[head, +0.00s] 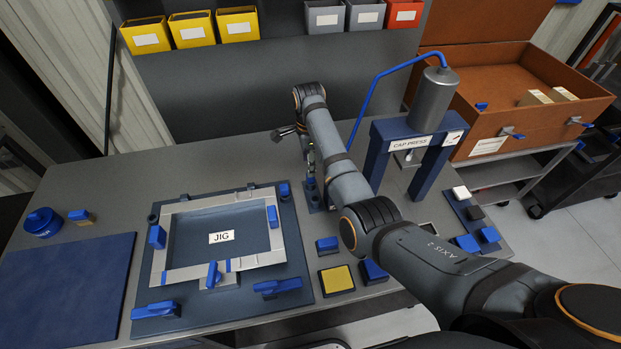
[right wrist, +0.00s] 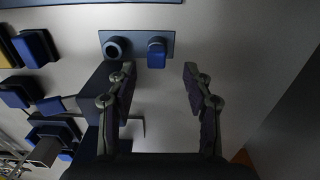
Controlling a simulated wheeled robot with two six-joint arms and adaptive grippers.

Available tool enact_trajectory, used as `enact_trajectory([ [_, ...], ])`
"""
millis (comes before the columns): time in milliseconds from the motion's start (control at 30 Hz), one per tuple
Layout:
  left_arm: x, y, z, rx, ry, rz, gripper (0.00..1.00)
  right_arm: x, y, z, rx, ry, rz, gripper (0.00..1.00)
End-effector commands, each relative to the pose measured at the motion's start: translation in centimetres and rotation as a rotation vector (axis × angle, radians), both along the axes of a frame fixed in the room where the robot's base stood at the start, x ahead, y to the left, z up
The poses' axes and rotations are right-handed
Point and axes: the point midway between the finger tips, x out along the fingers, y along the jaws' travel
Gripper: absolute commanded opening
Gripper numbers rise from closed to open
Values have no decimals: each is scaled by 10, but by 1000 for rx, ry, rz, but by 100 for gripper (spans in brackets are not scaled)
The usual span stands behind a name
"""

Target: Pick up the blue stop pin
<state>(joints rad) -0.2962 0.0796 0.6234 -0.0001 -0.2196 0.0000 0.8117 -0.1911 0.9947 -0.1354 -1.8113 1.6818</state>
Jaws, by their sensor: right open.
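A blue stop pin (right wrist: 156,52) stands in a small blue-grey plate (right wrist: 138,43) beside a dark round socket (right wrist: 115,47) in the right wrist view. In the head view the pin (head: 311,184) shows small, just right of the jig, partly crowded by my gripper. My right gripper (head: 308,158) points down over it. In the right wrist view my right gripper (right wrist: 159,72) has its fingers apart, with nothing between the tips; the pin's top shows just ahead of the gap. My left gripper is not in view.
The jig (head: 180,293) with blue clamps lies left of the pin. The cap press (head: 376,160) stands close to the right of my arm. A blue block (head: 327,244) and a yellow pad (head: 336,280) sit in front. The bench behind the jig is clear.

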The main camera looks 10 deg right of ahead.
Motion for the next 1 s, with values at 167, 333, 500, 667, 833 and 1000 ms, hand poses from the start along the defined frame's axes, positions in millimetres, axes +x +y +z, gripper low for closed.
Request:
enact_trajectory([
  [167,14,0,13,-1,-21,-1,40,-4,-5,-26,-1,8,0,51],
  [333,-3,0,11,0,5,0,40,-4,-5,-49,0,4,1,51],
  [500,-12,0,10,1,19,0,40,-3,-4,-51,0,1,1,51],
  [667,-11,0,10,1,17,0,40,-3,-4,-51,0,2,1,39],
  [833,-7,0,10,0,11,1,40,-3,-4,-51,0,2,1,16],
  [1000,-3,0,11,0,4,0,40,-3,-4,-51,0,2,1,0],
])
